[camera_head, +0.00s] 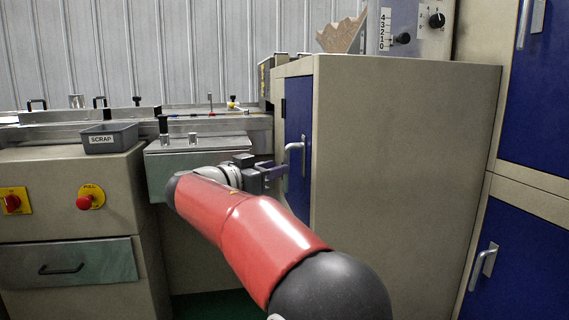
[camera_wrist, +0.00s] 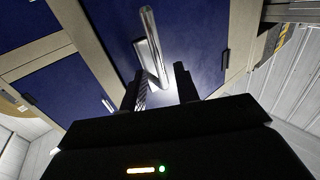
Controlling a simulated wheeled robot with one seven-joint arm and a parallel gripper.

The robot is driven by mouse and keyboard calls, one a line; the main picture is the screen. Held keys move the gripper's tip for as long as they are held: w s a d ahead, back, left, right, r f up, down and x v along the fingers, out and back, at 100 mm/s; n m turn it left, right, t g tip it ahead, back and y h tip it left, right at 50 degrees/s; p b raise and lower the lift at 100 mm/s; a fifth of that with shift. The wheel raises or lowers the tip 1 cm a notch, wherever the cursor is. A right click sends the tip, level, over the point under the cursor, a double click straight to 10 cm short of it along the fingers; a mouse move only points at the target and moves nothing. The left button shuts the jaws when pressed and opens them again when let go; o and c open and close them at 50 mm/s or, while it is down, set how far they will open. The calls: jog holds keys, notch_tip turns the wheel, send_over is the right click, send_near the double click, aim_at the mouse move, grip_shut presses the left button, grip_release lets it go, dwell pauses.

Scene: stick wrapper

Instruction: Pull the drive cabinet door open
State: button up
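The drive cabinet (camera_head: 405,150) is a tall beige box right of centre in the head view. Its narrow blue door (camera_head: 297,120) is seen at a steep angle and looks closed. A silver bar handle (camera_head: 290,158) stands out from the door. In the wrist view the blue door (camera_wrist: 198,35) fills the upper middle, with the handle (camera_wrist: 151,45) in front of it. My gripper (camera_head: 278,170) is at the handle's lower part. In the wrist view my gripper (camera_wrist: 160,84) has its fingers apart, one on each side of the handle's near end, with gaps visible. Contact cannot be told.
A grey scrap bin (camera_head: 109,138) sits on the machine at left, above red stop buttons (camera_head: 84,202) and a drawer (camera_head: 66,268). Blue-doored cabinets (camera_head: 515,270) stand at far right. A cardboard piece (camera_head: 342,35) and a control box (camera_head: 409,28) are above the drive cabinet.

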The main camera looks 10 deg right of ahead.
aim_at(288, 151)
jog(key=shift+x, duration=2.35)
jog(key=shift+c, duration=0.3)
grip_shut()
